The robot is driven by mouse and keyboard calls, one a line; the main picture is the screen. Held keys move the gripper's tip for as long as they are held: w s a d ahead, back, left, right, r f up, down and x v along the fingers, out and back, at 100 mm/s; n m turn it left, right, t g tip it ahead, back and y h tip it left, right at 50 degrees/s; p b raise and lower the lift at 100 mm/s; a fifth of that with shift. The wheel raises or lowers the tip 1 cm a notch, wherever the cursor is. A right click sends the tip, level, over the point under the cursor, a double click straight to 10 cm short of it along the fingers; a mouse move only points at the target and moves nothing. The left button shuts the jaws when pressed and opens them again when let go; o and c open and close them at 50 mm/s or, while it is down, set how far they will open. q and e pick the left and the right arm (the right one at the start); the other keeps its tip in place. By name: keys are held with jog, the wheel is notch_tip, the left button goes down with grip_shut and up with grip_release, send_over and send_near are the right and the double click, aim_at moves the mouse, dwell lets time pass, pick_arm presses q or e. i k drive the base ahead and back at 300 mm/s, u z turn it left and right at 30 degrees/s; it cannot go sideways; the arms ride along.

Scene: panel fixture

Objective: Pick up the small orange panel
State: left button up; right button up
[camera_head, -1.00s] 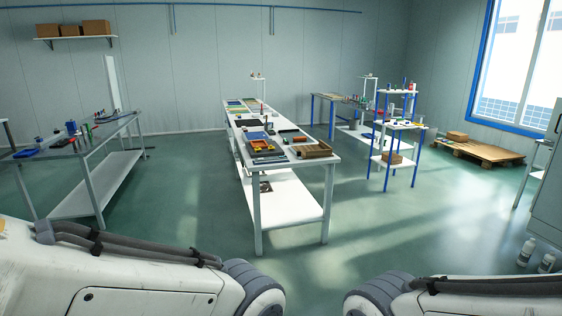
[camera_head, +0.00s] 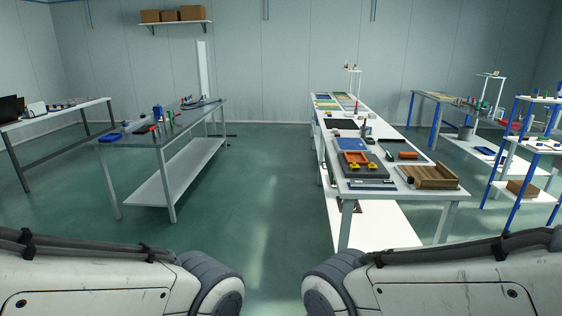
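A small orange panel (camera_head: 356,158) appears to lie on a dark flat fixture (camera_head: 368,175) near the front end of the long white table. Two yellow parts (camera_head: 372,167) sit beside it. A blue panel (camera_head: 351,144) lies just behind. Another small orange-red piece (camera_head: 408,155) lies to the right; I cannot tell its shape. Only links of my two arms show at the bottom corners. Both grippers are out of view. The table is well ahead of my arms.
A wooden tray (camera_head: 430,176) stands at the table's front right corner. A grey workbench (camera_head: 158,135) with tools stands to the left, and blue-legged shelves (camera_head: 542,145) to the right. Green floor (camera_head: 255,215) is open between the workbench and the long table.

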aim_at(359, 157)
jog(key=u, duration=0.25)
jog(key=i, duration=2.05)
jog(key=z, duration=0.3)
jog(key=i, duration=1.9)
jog(key=z, duration=0.55)
